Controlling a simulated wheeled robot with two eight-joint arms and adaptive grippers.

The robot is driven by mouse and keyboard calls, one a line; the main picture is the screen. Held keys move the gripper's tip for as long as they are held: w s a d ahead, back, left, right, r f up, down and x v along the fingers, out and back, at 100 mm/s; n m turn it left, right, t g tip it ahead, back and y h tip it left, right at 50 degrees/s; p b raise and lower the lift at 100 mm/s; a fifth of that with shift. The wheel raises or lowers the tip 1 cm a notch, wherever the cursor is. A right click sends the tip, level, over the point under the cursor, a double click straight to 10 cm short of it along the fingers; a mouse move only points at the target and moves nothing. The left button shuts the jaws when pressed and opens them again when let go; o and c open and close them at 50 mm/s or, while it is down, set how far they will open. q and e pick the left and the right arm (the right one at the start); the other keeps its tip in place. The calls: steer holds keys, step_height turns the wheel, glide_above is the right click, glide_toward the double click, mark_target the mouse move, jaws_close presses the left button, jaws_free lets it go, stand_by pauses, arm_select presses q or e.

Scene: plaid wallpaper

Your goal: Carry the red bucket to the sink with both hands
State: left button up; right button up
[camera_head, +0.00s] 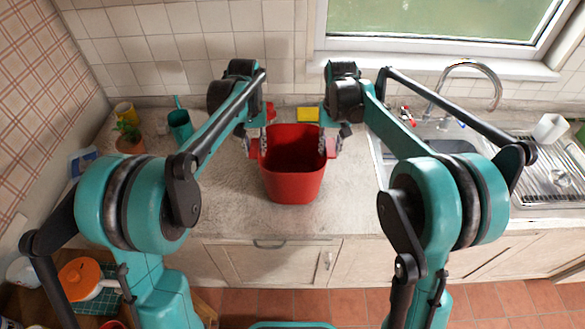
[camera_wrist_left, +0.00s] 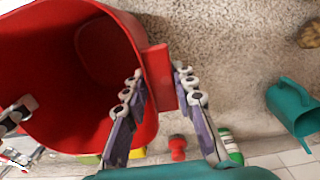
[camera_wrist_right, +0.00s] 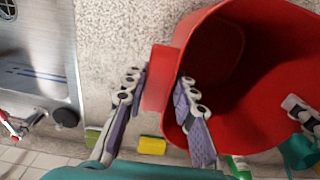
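The red bucket (camera_head: 293,189) stands upright and empty on the counter in the head view, below the wall and left of the sink (camera_head: 377,150). My left gripper (camera_wrist_left: 160,78) is at the bucket's left side tab (camera_wrist_left: 163,88), one finger inside the rim and one outside. My right gripper (camera_wrist_right: 162,78) straddles the right side tab (camera_wrist_right: 157,85) the same way. Both pairs of fingers look close against the red plastic, so both seem shut on it. The bucket's base on the counter is partly hidden.
A yellow sponge (camera_head: 308,115) lies behind the bucket. The tap (camera_head: 494,91) and drying rack (camera_head: 546,182) are at right. Bare counter (camera_head: 225,200) lies in front.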

arm_select(q)
jaws_close()
arm_select(e)
jaws_close()
arm_select(q)
steer(key=shift+r, duration=0.15)
arm_select(e)
steer(key=shift+r, duration=0.1)
